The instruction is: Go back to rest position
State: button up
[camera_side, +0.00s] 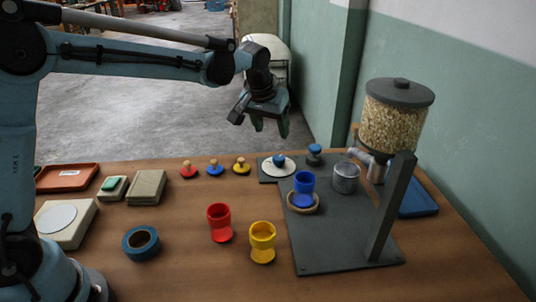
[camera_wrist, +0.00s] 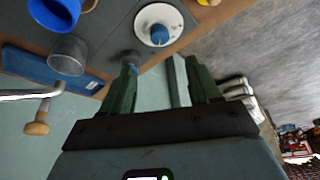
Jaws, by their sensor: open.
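My gripper (camera_side: 270,125) hangs in the air above the far edge of the table, open and empty. In the wrist view its two green fingers stand apart, with nothing between them (camera_wrist: 163,85). The red goblet drum (camera_side: 219,223) and the yellow goblet drum (camera_side: 262,242) stand upright on the table. The blue goblet drum (camera_side: 304,189) stands in a round ring on the dark grey board (camera_side: 320,252). The blue drum is partly cut off in the wrist view (camera_wrist: 58,12).
A grain dispenser (camera_side: 398,115) stands at the right, near a metal cup (camera_side: 345,177) and a blue tray (camera_side: 417,199). Red, blue and yellow knobbed discs (camera_side: 214,168) line the back. Blue tape (camera_side: 141,243) lies front left. A white disc with a blue knob (camera_side: 279,165) lies on the board.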

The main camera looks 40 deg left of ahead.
jog(key=shift+s, duration=0.1)
jog(key=s+a+m+t+h, duration=0.1)
jog(key=s+a+m+t, duration=0.1)
jog(key=s, duration=2.1)
jog(key=shift+a+t, duration=0.35)
jog(key=shift+t, duration=0.05)
